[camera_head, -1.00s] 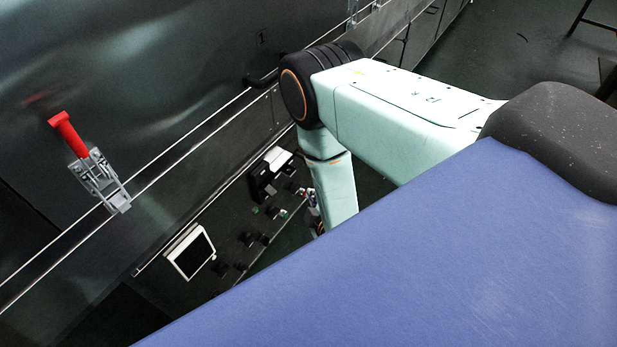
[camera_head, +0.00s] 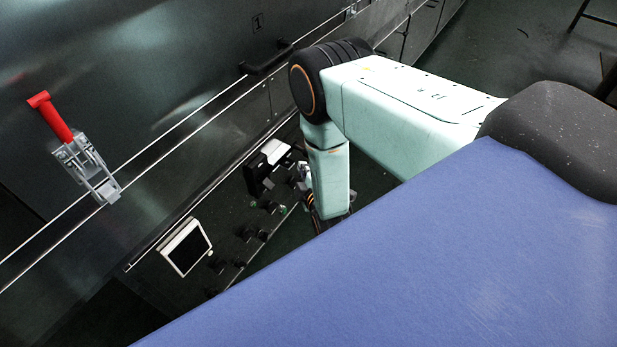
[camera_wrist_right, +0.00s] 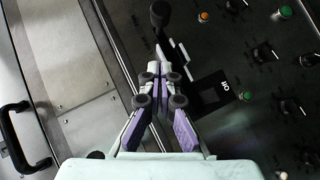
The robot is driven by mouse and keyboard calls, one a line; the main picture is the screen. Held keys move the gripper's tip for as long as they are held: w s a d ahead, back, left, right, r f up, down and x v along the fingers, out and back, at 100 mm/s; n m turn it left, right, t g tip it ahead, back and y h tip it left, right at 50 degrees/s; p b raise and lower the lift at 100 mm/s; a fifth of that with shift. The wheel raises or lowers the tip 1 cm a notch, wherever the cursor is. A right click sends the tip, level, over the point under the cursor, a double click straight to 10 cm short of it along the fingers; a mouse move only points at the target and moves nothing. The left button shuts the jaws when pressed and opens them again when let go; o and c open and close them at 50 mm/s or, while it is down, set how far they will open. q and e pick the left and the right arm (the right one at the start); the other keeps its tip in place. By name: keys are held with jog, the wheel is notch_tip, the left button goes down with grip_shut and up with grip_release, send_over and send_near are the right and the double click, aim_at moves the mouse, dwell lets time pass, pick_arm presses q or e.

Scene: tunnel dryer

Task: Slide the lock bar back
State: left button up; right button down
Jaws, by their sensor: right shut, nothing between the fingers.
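My right gripper (camera_wrist_right: 158,72) is shut and empty in the wrist view, its fingertips in front of the dark control panel. Just beyond the tips are a black round knob (camera_wrist_right: 160,13) on a stem and a short pale metal piece (camera_wrist_right: 181,50). A black plate marked "IO" (camera_wrist_right: 212,92) lies right of the fingers. I cannot tell for sure which part is the lock bar, or whether the tips touch anything. In the head view a black and white fitting (camera_head: 262,172) sits on the panel, beside my right forearm, which mostly hides the gripper. My left gripper is out of view.
A red-handled toggle clamp (camera_head: 76,150) is on the steel wall at left. A white-framed screen (camera_head: 186,247) and several knobs and green buttons are on the panel. A black door handle (camera_wrist_right: 18,137) stands out at left in the wrist view.

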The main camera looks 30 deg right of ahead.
jog(key=shift+w+d+f+b, duration=0.5)
jog(key=shift+w+d, duration=0.2)
jog(key=shift+w, duration=0.1)
jog(key=shift+w+d+f+b, duration=0.35)
jog(key=shift+w+d+f, duration=0.2)
jog(key=shift+w+d, duration=0.2)
jog(key=shift+w+d+f+b, duration=0.5)
jog(key=shift+w+d, duration=0.2)
jog(key=shift+w, duration=0.1)
jog(key=w+d+b, duration=0.1)
jog(key=w+d, duration=0.1)
jog(key=d, duration=0.4)
jog(key=shift+w+d+r, duration=0.15)
jog(key=shift+w, duration=0.1)
jog(key=shift+d, duration=0.1)
send_near(304, 153)
jog(key=s+d, duration=0.1)
jog(key=s+d+r, duration=0.2)
jog(key=d, duration=0.1)
jog(key=shift+s+d, duration=0.1)
